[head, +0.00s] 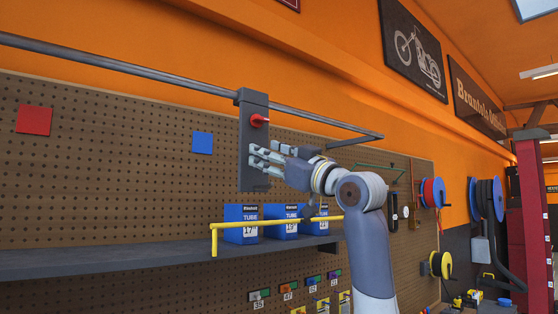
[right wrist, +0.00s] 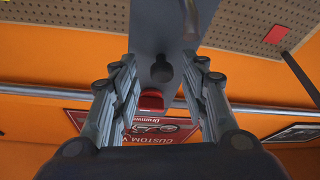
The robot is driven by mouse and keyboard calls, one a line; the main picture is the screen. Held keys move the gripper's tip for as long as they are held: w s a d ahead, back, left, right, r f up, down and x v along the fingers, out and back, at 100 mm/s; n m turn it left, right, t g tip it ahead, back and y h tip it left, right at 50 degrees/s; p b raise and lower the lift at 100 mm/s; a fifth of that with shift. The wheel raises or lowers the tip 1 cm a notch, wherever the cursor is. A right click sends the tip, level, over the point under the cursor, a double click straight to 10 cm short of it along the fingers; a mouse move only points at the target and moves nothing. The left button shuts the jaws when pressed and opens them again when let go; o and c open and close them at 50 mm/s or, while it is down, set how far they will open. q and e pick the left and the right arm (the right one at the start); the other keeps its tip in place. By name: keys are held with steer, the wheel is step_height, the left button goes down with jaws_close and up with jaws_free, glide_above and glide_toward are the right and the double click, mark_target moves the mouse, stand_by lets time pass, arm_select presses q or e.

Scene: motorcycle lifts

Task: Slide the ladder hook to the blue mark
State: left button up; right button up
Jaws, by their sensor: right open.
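The ladder hook (head: 252,140) is a tall dark grey bracket hanging from the grey rail, with a red knob (head: 259,120) near its top. The blue mark (head: 202,143) is a square on the pegboard, left of the hook and apart from it. My right gripper (head: 264,160) is open just below the red knob, its fingers in front of the hook's lower half. In the right wrist view the grey hook plate (right wrist: 158,28) and red knob (right wrist: 151,100) show between the spread fingers (right wrist: 160,75). I cannot tell whether they touch. My left gripper is out of view.
A red square (head: 34,120) is farther left on the pegboard, and also shows in the right wrist view (right wrist: 276,34). The rail (head: 310,115) runs along the wall. Below, a shelf (head: 120,259) with a yellow bar (head: 275,223) holds blue tube boxes (head: 241,222).

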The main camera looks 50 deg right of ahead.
steer(key=v, duration=1.1)
steer(key=shift+s+f, duration=0.15)
steer(key=shift+s, duration=0.25)
stand_by(0.3)
